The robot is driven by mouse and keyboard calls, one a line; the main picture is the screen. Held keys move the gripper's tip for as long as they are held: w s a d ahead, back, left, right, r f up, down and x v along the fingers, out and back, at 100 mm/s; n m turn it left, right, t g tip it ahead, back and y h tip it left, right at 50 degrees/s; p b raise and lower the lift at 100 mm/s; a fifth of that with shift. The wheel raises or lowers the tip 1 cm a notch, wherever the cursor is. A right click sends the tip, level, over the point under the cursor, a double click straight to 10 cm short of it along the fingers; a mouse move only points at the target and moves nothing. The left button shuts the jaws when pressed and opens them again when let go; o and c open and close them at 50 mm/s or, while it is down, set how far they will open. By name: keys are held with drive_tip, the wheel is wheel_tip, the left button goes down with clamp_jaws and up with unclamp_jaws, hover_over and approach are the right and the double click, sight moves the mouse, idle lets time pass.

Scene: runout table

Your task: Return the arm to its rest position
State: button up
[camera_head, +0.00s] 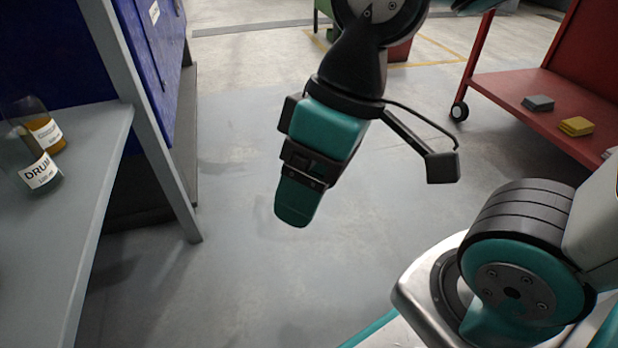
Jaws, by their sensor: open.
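My gripper (298,203) hangs in the middle of the view, pointing down above the bare grey floor. It is teal and black, seen from the side, so one finger covers the other. Nothing shows between or below its fingertips. It is open and apart from everything around it. My arm bends down to it from the top of the view, with a small black camera bracket beside the wrist. The base joint of my arm shows at the lower right.
A grey table (75,215) at the left bears two labelled bottles, one amber (47,133) and one greenish (38,172). A red wheeled cart (500,92) at the upper right holds a grey block (538,103) and a yellow block (576,126). Open floor lies between them.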

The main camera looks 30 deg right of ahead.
wheel_tip(320, 180, up, 57)
drive_tip(key=p, duration=5.7)
drive_tip(key=shift+w, duration=0.2)
